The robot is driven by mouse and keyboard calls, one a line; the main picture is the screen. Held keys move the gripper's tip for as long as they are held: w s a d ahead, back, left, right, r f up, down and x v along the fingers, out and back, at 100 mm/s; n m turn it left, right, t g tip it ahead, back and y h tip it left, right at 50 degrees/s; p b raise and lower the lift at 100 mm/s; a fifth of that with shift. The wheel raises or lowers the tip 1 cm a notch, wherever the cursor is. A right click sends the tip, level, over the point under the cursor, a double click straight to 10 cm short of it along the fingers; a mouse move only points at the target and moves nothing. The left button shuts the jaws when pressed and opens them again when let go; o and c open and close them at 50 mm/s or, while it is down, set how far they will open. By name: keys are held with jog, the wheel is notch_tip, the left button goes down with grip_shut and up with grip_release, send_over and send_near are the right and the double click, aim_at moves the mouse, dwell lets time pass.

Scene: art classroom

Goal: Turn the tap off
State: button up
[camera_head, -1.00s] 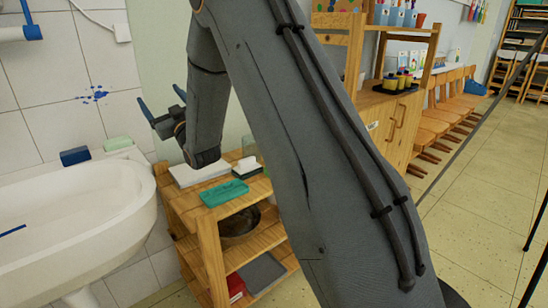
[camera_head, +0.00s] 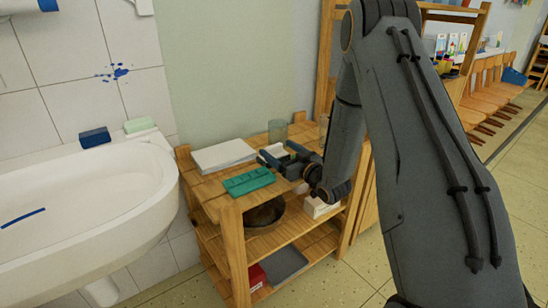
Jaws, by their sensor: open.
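No tap can be made out in this view. The white sink (camera_head: 110,200) stands at the left and is cut off by the frame's left edge. A blue strip (camera_head: 22,216) lies in its basin. My gripper (camera_head: 277,153) is open, its fingers pointing left, over or beside the top of the wooden shelf unit. It is to the right of the sink and well apart from it. A small white block appears by its fingers; I cannot tell whether they touch.
A blue block (camera_head: 95,138) and a pale green block (camera_head: 140,124) sit on the sink's rim. The wooden shelf unit (camera_head: 230,222) carries a teal case (camera_head: 249,181), a white stack (camera_head: 223,155) and a glass (camera_head: 278,131). Floor is clear at the right.

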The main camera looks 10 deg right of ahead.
aim_at(275, 147)
jog(key=shift+x, duration=1.8)
jog(key=shift+f, duration=0.1)
jog(key=c, duration=1.2)
jog(key=shift+c, duration=0.2)
